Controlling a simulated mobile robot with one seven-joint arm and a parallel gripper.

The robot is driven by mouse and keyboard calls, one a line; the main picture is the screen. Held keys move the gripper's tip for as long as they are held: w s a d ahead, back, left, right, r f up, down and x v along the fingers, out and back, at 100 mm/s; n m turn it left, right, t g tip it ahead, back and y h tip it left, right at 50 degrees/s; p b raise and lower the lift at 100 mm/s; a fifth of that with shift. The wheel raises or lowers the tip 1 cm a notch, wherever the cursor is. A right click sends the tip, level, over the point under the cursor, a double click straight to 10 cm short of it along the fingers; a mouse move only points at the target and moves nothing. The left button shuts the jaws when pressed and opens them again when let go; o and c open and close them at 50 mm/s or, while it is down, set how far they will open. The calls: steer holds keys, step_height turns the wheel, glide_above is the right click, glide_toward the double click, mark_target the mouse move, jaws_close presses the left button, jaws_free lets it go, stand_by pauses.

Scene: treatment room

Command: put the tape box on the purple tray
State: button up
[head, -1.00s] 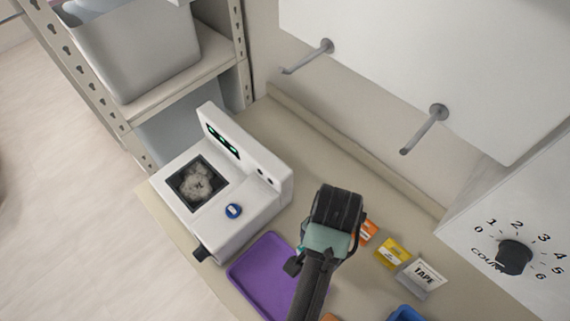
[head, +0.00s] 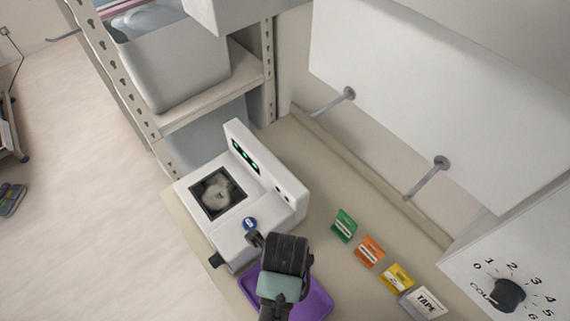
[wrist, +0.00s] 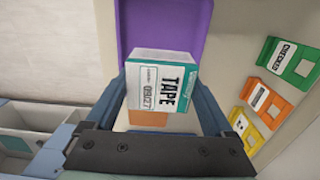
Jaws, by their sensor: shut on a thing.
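The tape box (wrist: 160,84), white with a teal edge and marked TAPE, sits between the fingers of my gripper (wrist: 166,72) in the wrist view. My gripper is shut on it. The purple tray (wrist: 165,24) shows behind and beyond the box there. In the head view the purple tray (head: 318,301) lies in front of the white machine, partly covered by my arm. My gripper's fingers and the box are hidden under my wrist in that view. I cannot tell how high the box is above the tray.
An orange thing (wrist: 148,118) shows below the box. Shelving stands at the back left.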

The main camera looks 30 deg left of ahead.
step_height(320, 180, down, 9)
steer(key=shift+r+p, duration=0.1)
steer(key=shift+p, duration=0.2)
steer(key=shift+f, duration=0.25)
steer(key=o, duration=1.2)
steer(key=shift+r, duration=0.15)
step_height(320, 180, up, 12)
steer(key=shift+r, duration=0.1)
